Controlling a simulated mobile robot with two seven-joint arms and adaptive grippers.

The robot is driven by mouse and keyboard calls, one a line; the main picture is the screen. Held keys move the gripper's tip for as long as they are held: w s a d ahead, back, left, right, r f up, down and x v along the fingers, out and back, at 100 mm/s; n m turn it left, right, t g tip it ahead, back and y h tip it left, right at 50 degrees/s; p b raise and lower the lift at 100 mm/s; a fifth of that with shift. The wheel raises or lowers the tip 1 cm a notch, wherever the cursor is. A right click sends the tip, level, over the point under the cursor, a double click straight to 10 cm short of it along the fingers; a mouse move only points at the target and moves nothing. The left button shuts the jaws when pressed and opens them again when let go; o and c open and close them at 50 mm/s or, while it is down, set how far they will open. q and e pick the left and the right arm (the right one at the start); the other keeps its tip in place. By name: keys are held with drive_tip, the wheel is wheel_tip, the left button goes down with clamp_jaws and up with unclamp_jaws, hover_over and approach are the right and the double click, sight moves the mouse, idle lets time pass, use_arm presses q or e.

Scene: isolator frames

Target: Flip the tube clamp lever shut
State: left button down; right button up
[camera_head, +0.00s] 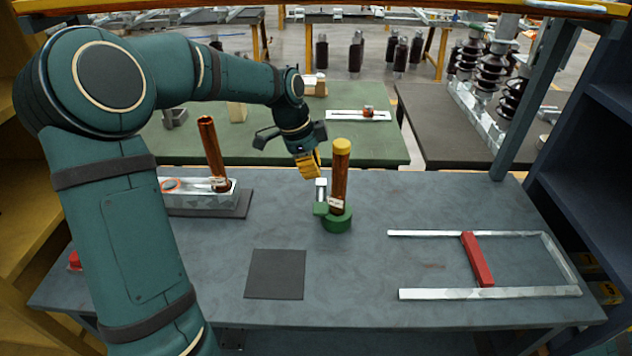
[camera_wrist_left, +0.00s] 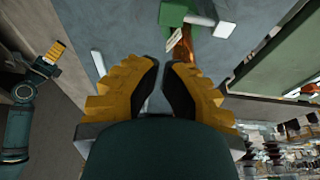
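A copper-brown tube with a yellow cap (camera_head: 340,178) stands upright in a round green clamp base (camera_head: 337,220) on the grey table. At its left side are a green block and a pale lever piece (camera_head: 321,190), which looks upright. In the left wrist view, the green part (camera_wrist_left: 174,13) and pale piece (camera_wrist_left: 225,28) are at the top. My left gripper (camera_head: 312,172), with yellow fingers, hangs just left of the tube and above the lever, apparently not touching it. Its fingers (camera_wrist_left: 161,66) are close together with a narrow empty gap. My right gripper (camera_wrist_left: 58,48) shows only in the wrist view, off to the side.
A metal block with a copper tube (camera_head: 212,155) stands at the left rear. A dark square mat (camera_head: 276,274) lies at front middle. A metal rail frame (camera_head: 490,293) with a red bar (camera_head: 477,259) lies at right. The table between mat and frame is clear.

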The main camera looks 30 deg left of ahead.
sight(325, 212)
use_arm(q)
drive_tip(key=x, duration=0.4)
drive_tip(key=b+x, duration=0.1)
drive_tip(key=x, duration=0.2)
drive_tip(key=b+x, duration=0.1)
drive_tip(key=x, duration=0.3)
drive_tip(key=shift+s+a+f, duration=0.1)
drive_tip(key=shift+a+f, duration=0.15)
drive_tip(key=shift+f, duration=0.6)
